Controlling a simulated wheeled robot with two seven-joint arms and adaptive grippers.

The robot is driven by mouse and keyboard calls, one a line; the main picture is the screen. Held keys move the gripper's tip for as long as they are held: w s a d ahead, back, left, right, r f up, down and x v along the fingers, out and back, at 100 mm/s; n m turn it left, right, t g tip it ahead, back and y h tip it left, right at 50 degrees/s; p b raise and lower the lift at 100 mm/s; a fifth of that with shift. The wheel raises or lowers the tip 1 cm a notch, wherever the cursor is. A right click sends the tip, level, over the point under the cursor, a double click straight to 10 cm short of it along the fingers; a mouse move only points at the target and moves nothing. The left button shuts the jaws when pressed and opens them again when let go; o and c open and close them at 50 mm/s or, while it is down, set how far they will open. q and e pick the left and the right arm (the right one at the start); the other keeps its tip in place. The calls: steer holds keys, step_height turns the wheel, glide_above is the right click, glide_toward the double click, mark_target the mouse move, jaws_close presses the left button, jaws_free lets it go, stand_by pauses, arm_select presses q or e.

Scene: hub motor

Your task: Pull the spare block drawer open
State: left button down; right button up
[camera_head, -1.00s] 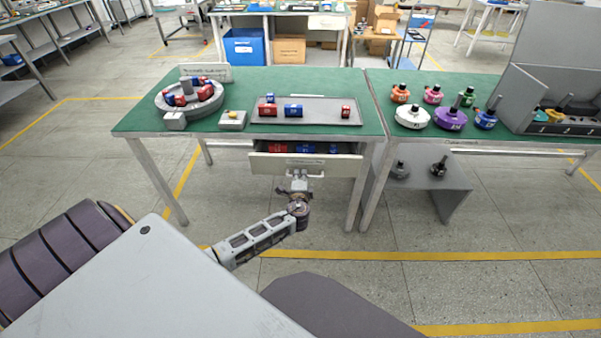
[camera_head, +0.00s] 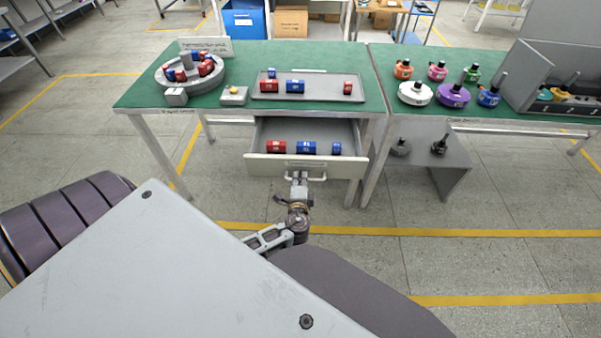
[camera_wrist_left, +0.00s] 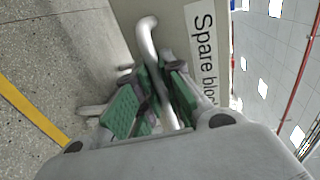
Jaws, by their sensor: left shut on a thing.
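The spare block drawer (camera_head: 262,168) stands well out from under the green table, and its inside shows. A red block (camera_head: 275,147), a blue block (camera_head: 306,148) and a smaller blue block (camera_head: 336,148) lie in it near its front. My left gripper (camera_head: 300,178) is at the bar handle (camera_head: 319,179) on the drawer front. In the left wrist view the green-padded fingers (camera_wrist_left: 150,100) are closed around the metal handle (camera_wrist_left: 148,45), beside the label beginning "Spare blo" (camera_wrist_left: 203,50). My right gripper is not in view.
On the table (camera_head: 240,55) are a ring fixture (camera_head: 205,83) with blocks, a button box (camera_head: 233,96) and a grey tray (camera_head: 320,98) with blocks. Colored parts (camera_head: 415,94) stand on the table to the right. A table leg (camera_head: 373,160) is close right of the drawer.

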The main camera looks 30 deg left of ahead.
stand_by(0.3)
arm_select(q)
steer(key=c, duration=1.8)
jaws_free()
steer(key=shift+v, duration=3.8)
steer(key=shift+f, duration=0.1)
